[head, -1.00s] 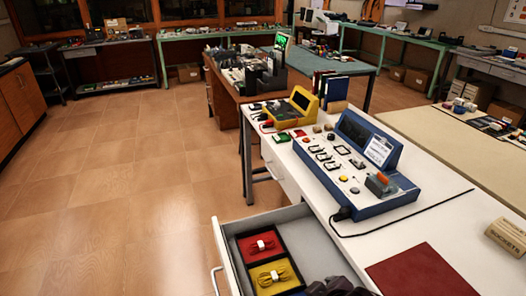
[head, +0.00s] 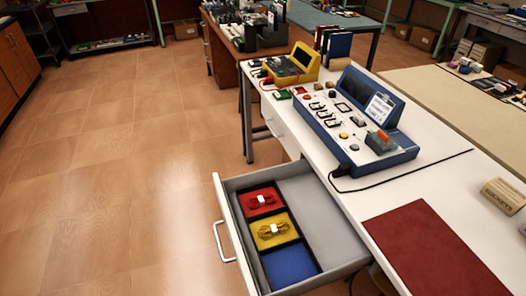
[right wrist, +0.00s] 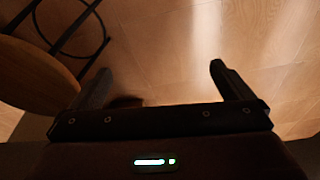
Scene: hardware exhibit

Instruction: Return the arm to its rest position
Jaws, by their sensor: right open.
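My right gripper (right wrist: 160,84) shows in the right wrist view with its two dark fingers spread wide apart. Nothing is between the fingers, and the wooden floor lies behind them. The gripper cannot be made out in the head view. My left gripper is in neither view.
An open drawer (head: 330,222) holds a red tray section (head: 254,208) and a yellow one (head: 265,228), each with a bundled cable, and an empty blue section (head: 290,265). A blue console (head: 362,125) stands on the white bench. A round wooden stool (right wrist: 35,75) is close to the right gripper.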

